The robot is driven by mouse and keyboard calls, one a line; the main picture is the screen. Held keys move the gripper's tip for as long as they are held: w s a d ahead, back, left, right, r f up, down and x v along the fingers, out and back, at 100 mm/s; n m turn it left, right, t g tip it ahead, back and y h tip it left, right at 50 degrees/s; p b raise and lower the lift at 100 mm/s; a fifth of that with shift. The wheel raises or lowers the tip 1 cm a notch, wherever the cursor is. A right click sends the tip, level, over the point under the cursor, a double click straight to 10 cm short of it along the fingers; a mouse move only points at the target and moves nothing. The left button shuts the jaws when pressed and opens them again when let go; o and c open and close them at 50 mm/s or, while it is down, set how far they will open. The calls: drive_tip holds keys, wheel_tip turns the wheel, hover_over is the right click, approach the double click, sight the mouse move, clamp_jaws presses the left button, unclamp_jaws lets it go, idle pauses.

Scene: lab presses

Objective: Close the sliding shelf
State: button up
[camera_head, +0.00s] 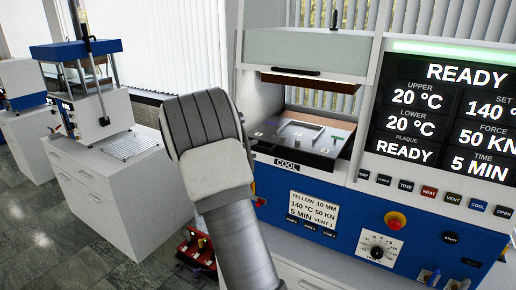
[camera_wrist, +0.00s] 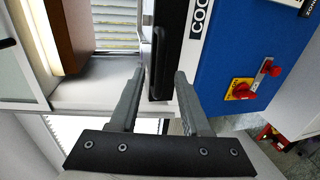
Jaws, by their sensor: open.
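In the wrist view the dark front part of the shelf (camera_wrist: 168,45) shows on end beside the COOL label. My gripper (camera_wrist: 160,80) is open, its two grey fingers on either side of the near end of this dark part. I cannot tell whether either finger touches it. In the head view my arm hides the gripper, just left of the shelf.
The press has a blue front panel (camera_head: 345,222), a red stop knob (camera_head: 395,221) and a READY display (camera_head: 445,120). A grey guard (camera_head: 305,50) with a dark handle sits raised above the shelf. A second press (camera_head: 85,90) stands on a white cabinet at left. A red toolbox (camera_head: 197,250) is on the floor.

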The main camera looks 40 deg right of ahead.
sight(257, 147)
drive_tip(key=shift+x, duration=2.4)
clamp_jaws()
drive_tip(key=shift+r, duration=0.1)
